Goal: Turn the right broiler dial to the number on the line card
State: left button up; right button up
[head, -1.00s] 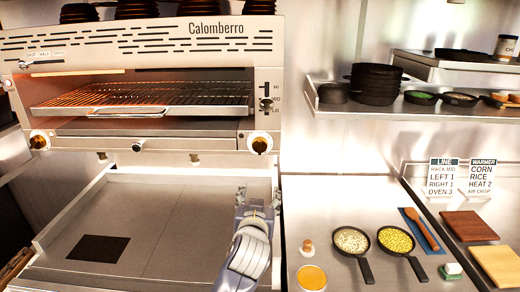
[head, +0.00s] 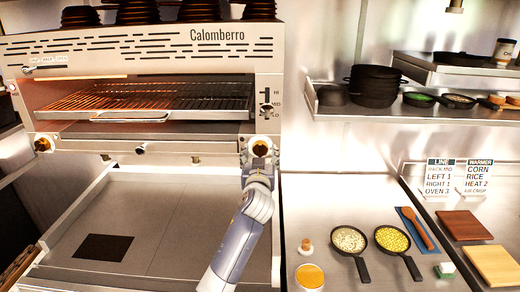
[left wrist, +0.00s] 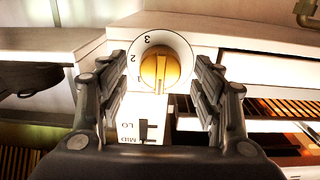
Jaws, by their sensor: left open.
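The right broiler dial (head: 260,149) is on the front of the Calomberro broiler (head: 150,60), partly hidden by my left gripper (head: 259,158). In the left wrist view, the dial's brass knob (left wrist: 160,70) sits on a white disc marked 1, 2 and 3. Its ridge runs roughly up and down in that view; I cannot be sure which end is the pointer. My left gripper (left wrist: 160,85) is open, a finger on each side of the dial, with gaps showing. The line card (head: 438,178) reads rack mid, left 1, right 1, oven 3. My right gripper is out of view.
A rack slider (head: 265,105) marked HI, MID, LO is just above the right dial. Pans (head: 350,240) and boards (head: 466,225) stand on the right counter.

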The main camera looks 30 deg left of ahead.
pick_arm(q)
jog(key=shift+w+a, duration=0.3)
jog(key=shift+w, duration=0.2)
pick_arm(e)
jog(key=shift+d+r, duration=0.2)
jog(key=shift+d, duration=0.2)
pick_arm(q)
jog(key=c, duration=1.1)
